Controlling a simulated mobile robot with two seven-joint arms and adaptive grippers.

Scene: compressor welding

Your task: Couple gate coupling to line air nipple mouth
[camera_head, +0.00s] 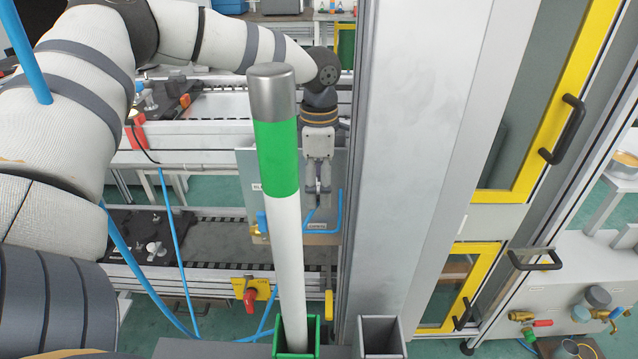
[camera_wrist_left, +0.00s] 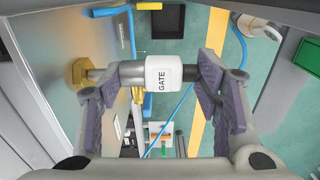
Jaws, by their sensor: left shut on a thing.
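The gate coupling (camera_wrist_left: 162,74), a white sleeve marked GATE with a grey metal front end and a dark rear end, lies between the purple-padded fingers of my left gripper (camera_wrist_left: 157,88). The gripper is shut on it. The line air nipple mouth (camera_wrist_left: 79,71) is a brass hexagonal fitting on a metal plate at left in the left wrist view. The coupling's metal end points at it and appears to meet it; I cannot tell whether it is seated. In the head view my left gripper (camera_head: 319,186) points down before the plate (camera_head: 247,167), and the coupling is not clear. My right gripper is not in view.
A white pole with a green band (camera_head: 276,155) stands in a green holder (camera_head: 297,345) in front. A wide grey post (camera_head: 405,150) rises right of the gripper. Blue hose (camera_head: 338,214) runs by the plate. A red-handled valve (camera_head: 249,295) sits lower left.

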